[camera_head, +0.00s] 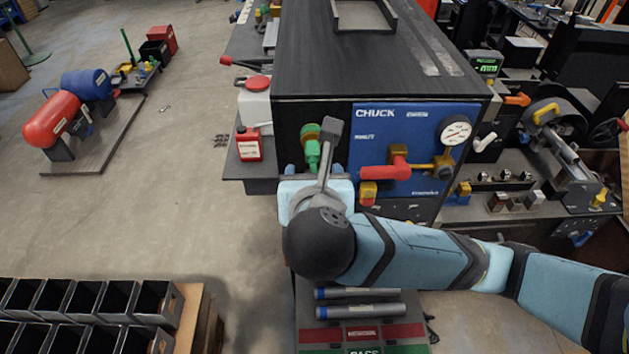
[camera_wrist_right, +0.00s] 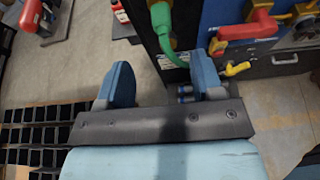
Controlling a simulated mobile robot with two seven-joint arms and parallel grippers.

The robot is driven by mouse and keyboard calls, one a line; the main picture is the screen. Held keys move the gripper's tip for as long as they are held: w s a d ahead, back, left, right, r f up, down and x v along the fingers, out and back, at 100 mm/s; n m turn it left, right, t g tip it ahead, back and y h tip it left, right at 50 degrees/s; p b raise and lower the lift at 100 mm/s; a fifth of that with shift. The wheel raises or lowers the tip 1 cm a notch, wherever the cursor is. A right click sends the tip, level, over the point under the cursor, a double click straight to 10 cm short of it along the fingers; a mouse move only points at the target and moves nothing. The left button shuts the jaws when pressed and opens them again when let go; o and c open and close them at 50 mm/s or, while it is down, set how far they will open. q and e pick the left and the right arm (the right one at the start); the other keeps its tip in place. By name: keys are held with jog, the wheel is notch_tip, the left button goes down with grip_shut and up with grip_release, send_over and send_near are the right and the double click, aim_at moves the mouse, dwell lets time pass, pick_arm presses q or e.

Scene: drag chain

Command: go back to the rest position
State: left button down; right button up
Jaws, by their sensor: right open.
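My right gripper (camera_head: 313,169) is in front of the black cabinet with the blue CHUCK panel (camera_head: 415,125), just below a green fitting (camera_head: 312,150). Its two blue fingers stand apart in the right wrist view (camera_wrist_right: 163,80), with nothing gripped between them. The green fitting (camera_wrist_right: 163,25) and its curved green hose appear beyond the fingers there, near the right finger. My right wrist and forearm hide the cabinet's lower part in the head view. My left gripper is in neither view.
A red lever (camera_head: 385,172) and a gauge (camera_head: 455,131) stick out from the panel. Metal cylinders (camera_head: 357,311) lie on a tray below my forearm. Black bins (camera_head: 85,300) stand at lower left. A red bottle (camera_head: 248,145) is left of the cabinet. Open floor lies farther left.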

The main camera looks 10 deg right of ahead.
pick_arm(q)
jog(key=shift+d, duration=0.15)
pick_arm(e)
jog(key=shift+s+a+r, duration=0.1)
jog(key=shift+s+r, duration=0.15)
jog(key=shift+s, duration=0.35)
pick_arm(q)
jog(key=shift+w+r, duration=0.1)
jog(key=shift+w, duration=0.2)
pick_arm(e)
notch_tip(320, 180, down, 19)
jog(key=m+g+y, duration=0.3)
jog(key=m+y, duration=0.3)
jog(key=m, duration=0.8)
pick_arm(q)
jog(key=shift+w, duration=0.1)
pick_arm(e)
jog(key=s+d+f+m, duration=0.5)
jog(key=s+f+m, duration=0.1)
jog(key=f+m, duration=0.2)
jog(key=s+d+f+m, duration=0.5)
jog(key=d+f+m, duration=0.1)
jog(key=f+m, duration=0.3)
jog(key=shift+s+d+f+t, duration=0.2)
jog(key=shift+s+t, duration=0.1)
jog(key=shift+s, duration=0.1)
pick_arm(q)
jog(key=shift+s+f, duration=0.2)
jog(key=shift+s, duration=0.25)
